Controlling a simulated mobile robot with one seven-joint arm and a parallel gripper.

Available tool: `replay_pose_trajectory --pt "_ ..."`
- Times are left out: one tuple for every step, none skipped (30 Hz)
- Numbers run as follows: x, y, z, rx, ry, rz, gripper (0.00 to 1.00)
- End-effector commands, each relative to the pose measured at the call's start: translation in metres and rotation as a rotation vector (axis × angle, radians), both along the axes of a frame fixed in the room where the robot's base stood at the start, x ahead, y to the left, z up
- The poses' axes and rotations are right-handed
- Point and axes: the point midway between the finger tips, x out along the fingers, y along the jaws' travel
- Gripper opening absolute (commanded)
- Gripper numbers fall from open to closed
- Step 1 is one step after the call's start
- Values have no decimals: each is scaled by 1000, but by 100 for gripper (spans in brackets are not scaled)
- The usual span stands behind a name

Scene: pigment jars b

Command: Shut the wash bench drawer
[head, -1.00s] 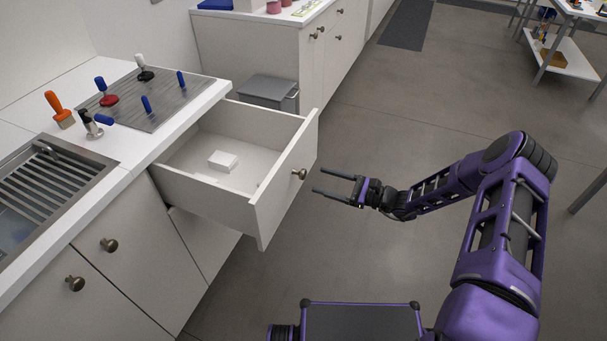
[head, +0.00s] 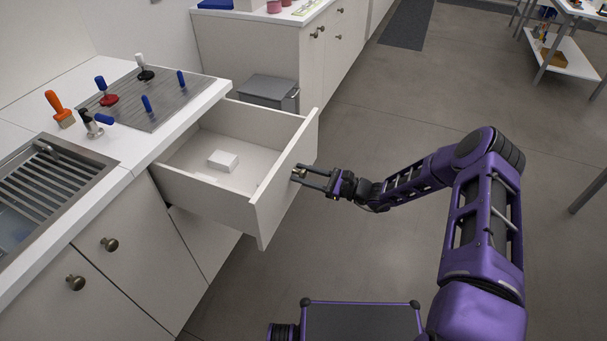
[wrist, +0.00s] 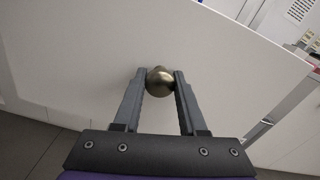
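The wash bench drawer (head: 270,202) is pulled well out of the white bench, its front panel facing right. Its round brass knob shows in the wrist view (wrist: 160,81) between my fingertips. My gripper (head: 298,173) is at the drawer front, its fingers on either side of the knob and close against it, shut on it. In the wrist view my gripper (wrist: 160,88) faces the pale panel. In the head view the fingers mostly hide the knob. A small white box (head: 223,161) lies inside the drawer.
A grey bin (head: 268,90) stands behind the drawer. The floor (head: 390,260) right of the drawer is clear around my arm.

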Motion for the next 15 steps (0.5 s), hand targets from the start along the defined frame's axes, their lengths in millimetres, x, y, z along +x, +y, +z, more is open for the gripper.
replay_pose_trajectory --pt "0 0 0 0 0 -1 24" --pt "0 0 0 0 0 -1 19" --pt "0 0 0 0 0 -1 12" --pt "0 0 0 0 0 -1 6" --pt "0 0 0 0 0 -1 1" --pt "0 0 0 0 0 -1 0" --pt "0 0 0 0 0 -1 0" --pt "0 0 0 0 0 -1 0" --pt "0 0 0 0 0 -1 0" --pt "0 0 0 0 0 -1 0" --pt "0 0 0 0 0 -1 0" --pt "0 -1 0 0 0 -1 0" --pt "0 -1 0 0 0 -1 0" --pt "0 -1 0 0 -1 -1 0" --pt "0 -1 0 0 -1 -1 0"
